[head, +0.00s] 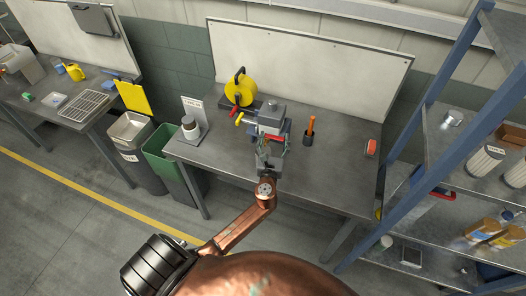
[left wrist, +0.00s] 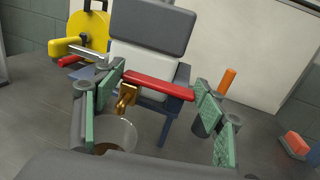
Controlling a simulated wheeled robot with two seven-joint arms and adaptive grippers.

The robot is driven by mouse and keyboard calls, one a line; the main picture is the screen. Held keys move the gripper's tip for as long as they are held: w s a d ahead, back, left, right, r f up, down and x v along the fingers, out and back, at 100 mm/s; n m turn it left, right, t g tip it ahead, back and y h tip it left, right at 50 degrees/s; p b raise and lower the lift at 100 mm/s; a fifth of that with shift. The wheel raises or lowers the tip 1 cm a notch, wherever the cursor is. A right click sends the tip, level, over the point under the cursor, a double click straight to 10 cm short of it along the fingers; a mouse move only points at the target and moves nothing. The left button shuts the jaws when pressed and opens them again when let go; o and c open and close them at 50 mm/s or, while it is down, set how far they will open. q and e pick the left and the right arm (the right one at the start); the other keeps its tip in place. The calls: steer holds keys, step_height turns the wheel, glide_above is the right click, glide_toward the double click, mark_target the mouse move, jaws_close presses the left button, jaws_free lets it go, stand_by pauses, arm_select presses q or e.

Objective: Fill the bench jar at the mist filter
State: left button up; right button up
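The mist filter (head: 271,118) is a grey and white unit on the bench, also large in the left wrist view (left wrist: 145,55). It has a red lever (left wrist: 158,85) across its front and a small brass tap (left wrist: 126,98) below the lever's left part. A clear jar (left wrist: 118,130) stands under the tap, with some brown liquid low in it. My left gripper (head: 270,147) is in front of the filter. In the left wrist view its green-padded fingers (left wrist: 160,84) are wide apart, near the two ends of the lever. I cannot tell whether they touch it. My right gripper is not in view.
A yellow reel (head: 240,88) stands behind left of the filter. An orange-handled tool in a dark cup (head: 308,138) is to its right. A jar on a stand (head: 190,127) is at the bench's left, a red item (head: 371,148) at its right. Blue shelving (head: 432,110) borders the right.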

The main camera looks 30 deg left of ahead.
arm_select(q)
steer(key=o, duration=0.5)
steer(key=shift+c, duration=0.2)
steer(key=shift+d, duration=0.1)
steer(key=shift+p+v, duration=0.35)
steer(key=shift+v, duration=0.65)
steer(key=p+v, duration=0.1)
steer(key=v, duration=0.5)
steer(key=shift+p, duration=0.3)
